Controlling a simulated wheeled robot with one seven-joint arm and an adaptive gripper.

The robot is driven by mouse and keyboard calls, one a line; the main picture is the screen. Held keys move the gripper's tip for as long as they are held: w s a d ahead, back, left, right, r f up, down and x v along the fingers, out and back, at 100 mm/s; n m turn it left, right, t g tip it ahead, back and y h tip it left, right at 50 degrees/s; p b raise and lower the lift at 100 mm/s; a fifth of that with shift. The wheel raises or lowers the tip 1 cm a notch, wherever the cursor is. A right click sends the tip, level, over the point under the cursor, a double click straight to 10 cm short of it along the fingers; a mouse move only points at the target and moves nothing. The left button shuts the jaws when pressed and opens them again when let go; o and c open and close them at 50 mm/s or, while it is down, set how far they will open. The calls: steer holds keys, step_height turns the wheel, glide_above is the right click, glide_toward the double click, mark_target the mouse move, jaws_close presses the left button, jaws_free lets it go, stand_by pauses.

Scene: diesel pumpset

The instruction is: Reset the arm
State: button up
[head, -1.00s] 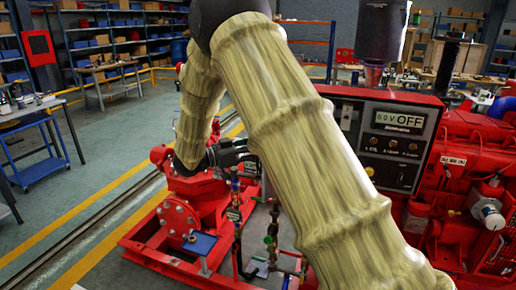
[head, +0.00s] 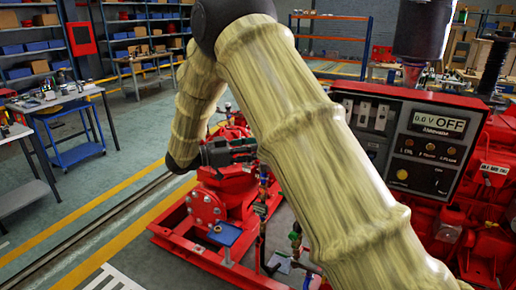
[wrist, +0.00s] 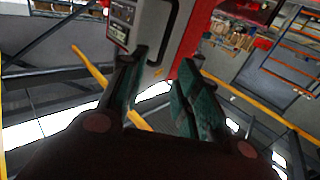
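My arm, in a pale yellow-green sleeve with dark joints, crosses the middle of the head view. It bends at the top and comes down to my gripper (head: 235,151), which is dark and looks small there, in front of the red pump machinery. In the wrist view my gripper (wrist: 163,68) shows two fingers with teal pads and a clear gap between them. It is open, and I see nothing held in it. My arm hides part of the pumpset.
The red pumpset frame (head: 190,238) stands on the floor behind my arm. A control panel (head: 408,140) reading "OFF" is close on the right. A workbench (head: 60,100) and blue trolley (head: 75,148) stand left. The floor (head: 95,190) at left centre is open.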

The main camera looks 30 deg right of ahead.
stand_by(0.4)
step_height(320, 180, down, 21)
steer(key=d+n+t+y, duration=0.2)
steer(key=n+t+y, duration=0.1)
steer(key=n+t, duration=0.65)
steer(key=s+a+f+n+t+y, duration=0.1)
steer(key=s+a+f+n+y, duration=0.2)
steer(key=f, duration=0.5)
steer(key=s+a+f+n+t+y, duration=0.1)
steer(key=s+f+n+y, duration=0.15)
steer(key=s+f, duration=0.45)
steer(key=s+a+f+n+g+y, duration=0.1)
steer(key=s+a+f+g+y, duration=0.15)
steer(key=s+f, duration=0.4)
steer(key=s+a+f+n+g+y, duration=0.1)
steer(key=s+a+f+y, duration=0.2)
steer(key=s+f, duration=0.35)
steer(key=s+a+f+n+g+y, duration=0.1)
steer(key=s+a+g+y, duration=0.1)
steer(key=s, duration=0.9)
steer(key=s+a+f+n+g+y, duration=0.1)
steer(key=s+a+g+y, duration=0.1)
steer(key=s, duration=0.9)
steer(key=shift+a+f+g, duration=0.4)
steer(key=shift+a+g, duration=0.15)
steer(key=shift+g, duration=0.05)
